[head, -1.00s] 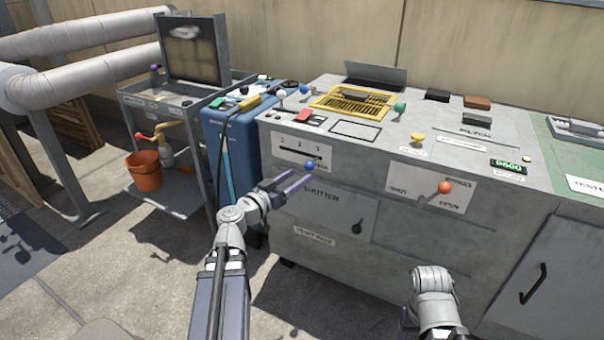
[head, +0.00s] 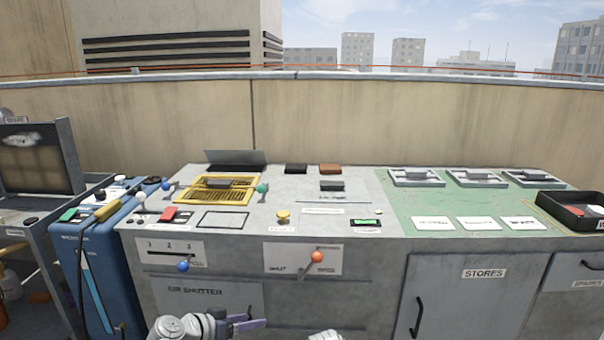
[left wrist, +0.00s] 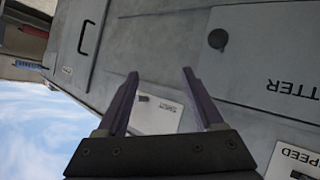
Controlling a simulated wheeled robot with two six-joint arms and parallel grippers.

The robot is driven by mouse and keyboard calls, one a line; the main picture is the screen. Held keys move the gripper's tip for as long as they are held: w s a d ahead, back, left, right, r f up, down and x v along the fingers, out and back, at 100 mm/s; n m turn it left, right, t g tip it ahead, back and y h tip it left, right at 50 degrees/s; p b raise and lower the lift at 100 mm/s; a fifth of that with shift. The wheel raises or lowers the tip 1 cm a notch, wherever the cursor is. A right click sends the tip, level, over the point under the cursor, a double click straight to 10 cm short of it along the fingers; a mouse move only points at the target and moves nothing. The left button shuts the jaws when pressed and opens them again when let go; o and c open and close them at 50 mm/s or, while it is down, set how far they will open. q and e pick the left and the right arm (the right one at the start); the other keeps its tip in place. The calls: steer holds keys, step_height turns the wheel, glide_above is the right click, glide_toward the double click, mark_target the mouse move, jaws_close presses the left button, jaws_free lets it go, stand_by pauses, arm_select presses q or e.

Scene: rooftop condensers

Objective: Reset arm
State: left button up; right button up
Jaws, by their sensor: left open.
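My left gripper (head: 250,325) is low at the bottom of the head view, in front of the grey cabinet (head: 350,308). Its two purple fingers are apart with nothing between them, and they also show in the left wrist view (left wrist: 160,90). The fingers are apart from the cabinet face. Only a small pale part of my right arm (head: 326,336) shows at the bottom edge; its gripper is not visible. A blue-knobbed slider (head: 184,266) sits below the 1-2-3 scale. An orange-knobbed lever (head: 316,257) stands on the white plate to its right.
The worktop carries a yellow grille (head: 232,190), a green knob (head: 263,188), a red switch (head: 170,213) and a yellow button (head: 283,216). A green mat (head: 400,205) with several grey trays lies right. A blue unit (head: 90,265) stands left. A black tray (head: 570,209) sits far right.

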arm_select(q)
steer(key=s+d+f+m+g+y+p, duration=0.1)
steer(key=s+d+f+g+y+p, duration=0.15)
steer(key=s+d+f+g, duration=0.55)
steer(key=s+r+n+g+y+p, duration=0.1)
steer(key=s+y, duration=0.6)
steer(key=s, duration=0.1)
step_height(320, 180, up, 38)
steer(key=p, duration=3.8)
steer(key=shift+s+d+n, duration=0.2)
steer(key=shift+d+n, duration=0.1)
